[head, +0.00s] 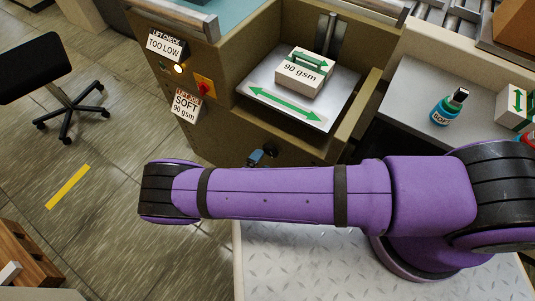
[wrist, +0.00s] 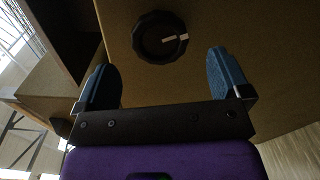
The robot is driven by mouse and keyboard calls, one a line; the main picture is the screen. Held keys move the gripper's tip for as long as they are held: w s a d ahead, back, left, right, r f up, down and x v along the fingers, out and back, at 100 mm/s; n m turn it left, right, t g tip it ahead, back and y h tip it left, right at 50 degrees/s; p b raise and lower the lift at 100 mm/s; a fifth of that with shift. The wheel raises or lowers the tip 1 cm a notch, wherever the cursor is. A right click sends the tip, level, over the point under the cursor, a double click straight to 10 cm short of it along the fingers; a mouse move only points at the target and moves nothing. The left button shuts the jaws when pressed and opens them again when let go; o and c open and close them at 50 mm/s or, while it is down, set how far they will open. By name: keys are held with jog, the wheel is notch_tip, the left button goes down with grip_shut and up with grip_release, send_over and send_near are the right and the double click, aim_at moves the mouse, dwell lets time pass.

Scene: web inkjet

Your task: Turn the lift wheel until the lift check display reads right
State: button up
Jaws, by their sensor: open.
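The lift wheel, a black ribbed knob with a pale mark, shows in the wrist view (wrist: 161,38). In the head view the wheel (head: 270,150) is a dark round on the machine's front. My gripper (wrist: 166,82) is open and empty, its two blue fingers spread to either side just short of the wheel in the picture. In the head view a blue fingertip (head: 256,157) shows near the wheel; my purple arm hides the rest.
A "90 gsm" block (head: 304,70) with a green arrow lies on the paper tray (head: 262,92). A sign reading "SOFT 90 gsm" (head: 186,105) and a red switch (head: 204,87) are on the machine's front. A blue bottle (head: 449,107) stands on the right-hand counter (head: 408,99).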

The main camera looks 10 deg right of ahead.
jog(key=shift+v, duration=2.5)
jog(key=w+d+r+m+g, duration=0.1)
jog(key=w+r+m+g, duration=0.25)
jog(key=r, duration=0.75)
jog(key=w+d+r+m+g, duration=0.2)
jog(key=w+r+g, duration=0.25)
jog(key=r, duration=0.65)
jog(key=w+d+r+m+g, duration=0.1)
jog(key=w+r+m+g, duration=0.3)
jog(key=r, duration=0.7)
jog(key=s+d+r+m+g+y, duration=0.1)
jog(key=s+d+r+y, duration=0.25)
jog(key=d+r, duration=0.75)
jog(key=s+d+r+m+g+y, duration=0.1)
jog(key=s+d+r+m+y, duration=0.15)
jog(key=d+r+y, duration=0.9)
jog(key=s+d+r+t+h, duration=0.2)
jog(key=s+r, duration=0.4)
jog(key=s, duration=0.2)
jog(key=s+d+r+t+h, duration=0.2)
jog(key=s+r+t, duration=0.1)
jog(key=s+r, duration=0.3)
jog(key=shift+s+d+m, duration=0.3)
jog(key=shift+s, duration=0.8)
